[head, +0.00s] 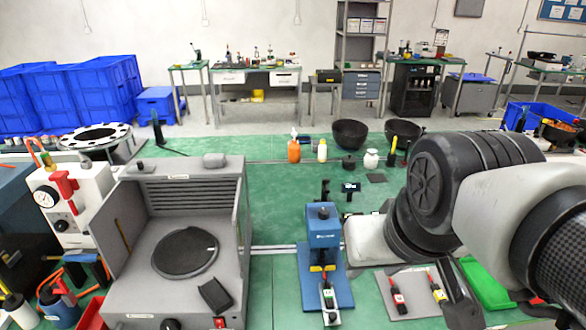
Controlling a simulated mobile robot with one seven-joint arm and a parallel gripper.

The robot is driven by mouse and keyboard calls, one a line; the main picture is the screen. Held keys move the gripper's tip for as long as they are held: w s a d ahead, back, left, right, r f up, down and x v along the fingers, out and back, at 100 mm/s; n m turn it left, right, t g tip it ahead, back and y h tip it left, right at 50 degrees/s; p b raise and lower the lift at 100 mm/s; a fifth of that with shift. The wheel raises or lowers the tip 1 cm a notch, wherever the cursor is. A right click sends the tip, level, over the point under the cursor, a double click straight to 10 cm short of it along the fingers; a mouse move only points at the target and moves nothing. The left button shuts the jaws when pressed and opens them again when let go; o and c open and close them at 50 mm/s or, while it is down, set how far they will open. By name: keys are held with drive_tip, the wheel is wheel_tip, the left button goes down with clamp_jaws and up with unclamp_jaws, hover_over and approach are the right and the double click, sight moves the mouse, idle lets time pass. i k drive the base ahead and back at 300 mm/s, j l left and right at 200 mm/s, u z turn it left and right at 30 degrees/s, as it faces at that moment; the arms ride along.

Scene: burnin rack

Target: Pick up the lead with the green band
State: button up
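Two short leads lie apart on a grey mat (378,283) at the lower right of the head view. The left lead (397,297) has a red body with a pale mark. The right lead (438,291) has red and yellowish parts. Another small lead-like piece (328,298) sits at the front of a blue press (322,230). The bands are too small to tell which lead carries green. My arm crosses the right side and partly covers the area beside the mat. I cannot make out my gripper's fingertips or anything held in them.
A grey open-fronted box (177,290) with a round dark plate stands left of the press. A bright green tray (486,284) lies right of the mat, partly hidden. Bottles (293,150) and dark bowls (349,134) stand at the back. Green table surface between is clear.

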sight(328, 295)
drive_tip(key=k, duration=0.4)
drive_tip(key=i, duration=0.45)
drive_tip(key=k, duration=0.4)
drive_tip(key=k+j, duration=0.1)
drive_tip(key=j, duration=0.3)
drive_tip(key=k+j, duration=0.1)
drive_tip(key=j, duration=0.3)
drive_tip(key=k+j, duration=0.15)
drive_tip(key=j, duration=0.25)
drive_tip(key=i+j+z, duration=0.05)
